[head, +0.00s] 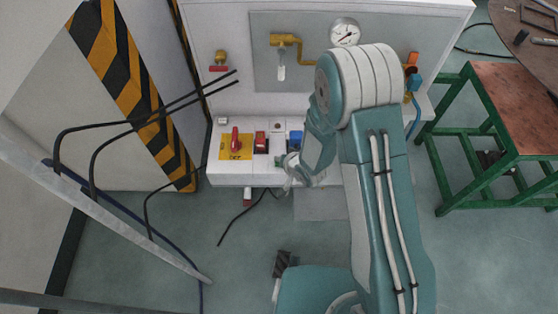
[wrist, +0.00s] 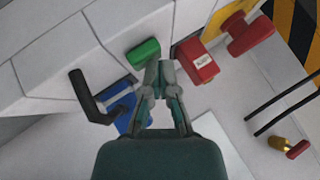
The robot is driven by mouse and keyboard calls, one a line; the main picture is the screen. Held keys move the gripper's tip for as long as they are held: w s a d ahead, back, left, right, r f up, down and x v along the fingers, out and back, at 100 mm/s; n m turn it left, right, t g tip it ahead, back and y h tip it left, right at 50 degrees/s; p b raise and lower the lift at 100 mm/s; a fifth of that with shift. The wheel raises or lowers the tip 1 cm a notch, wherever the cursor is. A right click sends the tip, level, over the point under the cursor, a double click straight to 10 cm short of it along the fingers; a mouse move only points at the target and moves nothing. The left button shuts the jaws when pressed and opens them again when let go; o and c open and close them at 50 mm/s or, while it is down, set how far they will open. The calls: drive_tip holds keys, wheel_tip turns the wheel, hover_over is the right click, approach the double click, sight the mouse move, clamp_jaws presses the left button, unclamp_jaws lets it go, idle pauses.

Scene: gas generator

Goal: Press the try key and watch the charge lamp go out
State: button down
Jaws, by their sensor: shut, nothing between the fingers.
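My gripper (wrist: 160,72) is shut and empty in the wrist view. Its fingertips are beside a green rounded part (wrist: 143,52) on the white panel; I cannot tell whether they touch it. To the right is a red block (wrist: 198,60) with a white label too small to read. It also shows in the head view (head: 261,143). I cannot tell which part is the try key or the charge lamp, nor whether any lamp is lit. In the head view my gripper (head: 286,163) is at the panel's front edge.
A blue block (head: 295,137) and a black bent handle (wrist: 90,98) are close to my gripper. A red knob (head: 235,140) sits on a yellow plate. Black cables (head: 160,118) reach in from the left. A green-framed table (head: 500,135) stands at right.

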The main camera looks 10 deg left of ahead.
drive_tip(key=shift+r, duration=0.75)
drive_tip(key=shift+r, duration=2.45)
